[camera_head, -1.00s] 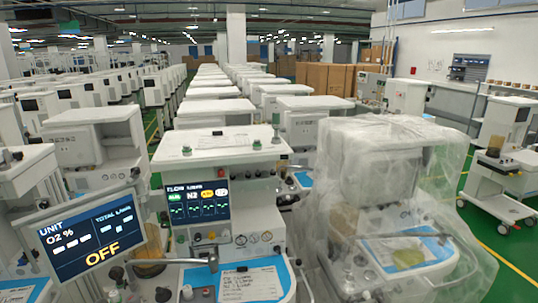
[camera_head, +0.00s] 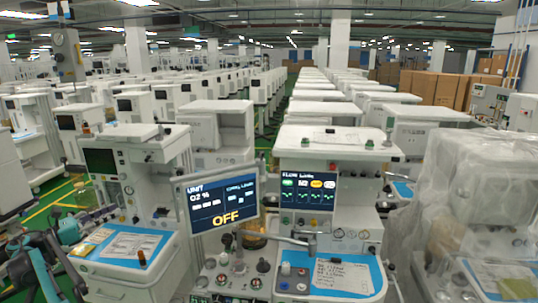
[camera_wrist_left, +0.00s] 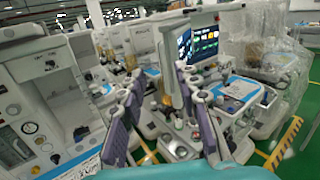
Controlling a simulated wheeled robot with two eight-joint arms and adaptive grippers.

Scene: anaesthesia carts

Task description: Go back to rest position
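My left gripper (camera_head: 38,245) shows at the lower left edge of the head view, partly cut off by the frame, in front of a white anaesthesia cart. In the left wrist view its two grey-purple padded fingers (camera_wrist_left: 160,88) stand apart with nothing held between them. Through the gap I see the floor and carts beyond. My right gripper is in neither view.
An anaesthesia cart (camera_head: 340,149) with a lit "OFF" screen (camera_head: 217,203) stands ahead. A plastic-wrapped cart (camera_head: 470,200) stands at right. Another cart (camera_head: 130,165) with a blue-topped shelf is near my left arm. Rows of carts fill the hall behind.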

